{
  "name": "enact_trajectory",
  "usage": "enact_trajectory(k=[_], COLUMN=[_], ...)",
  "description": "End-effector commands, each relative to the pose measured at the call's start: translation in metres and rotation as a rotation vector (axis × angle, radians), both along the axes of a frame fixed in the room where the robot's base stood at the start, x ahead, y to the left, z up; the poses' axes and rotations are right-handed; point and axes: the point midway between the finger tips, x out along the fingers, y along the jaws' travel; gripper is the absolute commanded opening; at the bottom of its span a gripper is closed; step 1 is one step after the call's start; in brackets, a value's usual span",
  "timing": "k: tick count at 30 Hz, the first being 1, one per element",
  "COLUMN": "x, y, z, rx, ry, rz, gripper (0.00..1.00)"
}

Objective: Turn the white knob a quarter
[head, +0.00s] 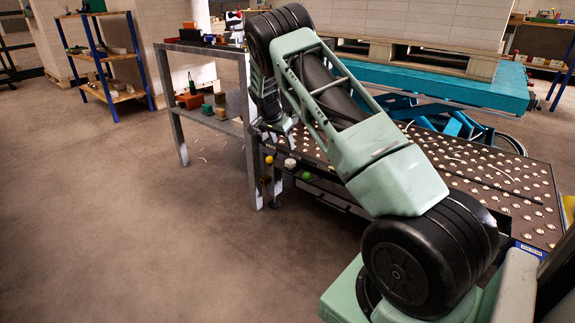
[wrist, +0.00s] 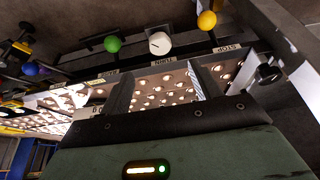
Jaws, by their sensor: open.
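The white knob (wrist: 159,43) is on the front edge of the ball-studded table, above a label that seems to read TURN. A short dark mark shows on its face. It also shows in the head view (head: 290,163), below my gripper. My gripper (wrist: 160,68) is open and empty. Its two fingers stand apart, with the knob beyond their tips and between them in the wrist picture. I see no contact. In the head view the fingers are small and partly hidden by my wrist.
A yellow knob (wrist: 207,20) by a STOP label and a green knob (wrist: 113,44) flank the white one. A blue knob (wrist: 30,69) is farther left. The ball table (head: 480,175) lies behind them. A grey shelf (head: 210,119) stands at left; the floor in front is clear.

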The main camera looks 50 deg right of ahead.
Motion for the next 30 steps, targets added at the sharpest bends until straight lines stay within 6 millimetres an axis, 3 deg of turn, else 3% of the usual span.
enact_trajectory(k=[1,3,13,19,29,30], x=[0.000,0.000,0.003,0.003,0.003,0.003], y=[-0.005,-0.010,-0.033,-0.040,-0.040,-0.040], z=[-0.016,-0.030,-0.084,-0.098,-0.099,-0.099], rx=[0.001,0.001,0.001,0.000,0.000,0.000], ry=[0.002,0.000,0.000,-0.001,-0.001,-0.001], rz=[-0.001,0.000,0.001,0.001,0.001,0.001], gripper=[0.63,0.63,0.63,0.63,0.63,0.52])
